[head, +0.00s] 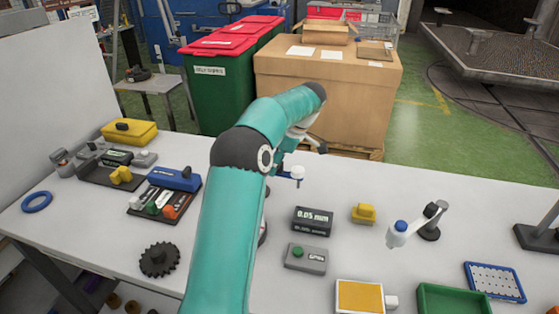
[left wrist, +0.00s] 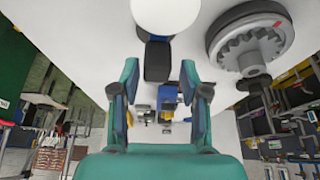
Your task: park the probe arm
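My left gripper (head: 310,140) is over the far side of the bench, partly hidden by my teal arm. In the left wrist view its two fingers (left wrist: 159,82) are apart, with a dark block (left wrist: 157,62) near the space between their tips and gaps beside it. This block is below a white round part (left wrist: 165,14). A small white-topped piece with blue under it (head: 297,173) stands beside my arm in the head view, perhaps part of the probe arm; its lower part is hidden. In the wrist view a toothed wheel sits on a grey disc (left wrist: 248,45). My right gripper is out of view.
A 0.05 mm display box (head: 312,221), a grey button box (head: 305,257) and a yellow block (head: 363,213) are right of my arm. A blue-capped white cylinder (head: 398,233) is beside a dark stand. A dark gear (head: 159,259) lies left. A green tray (head: 455,300) is front right.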

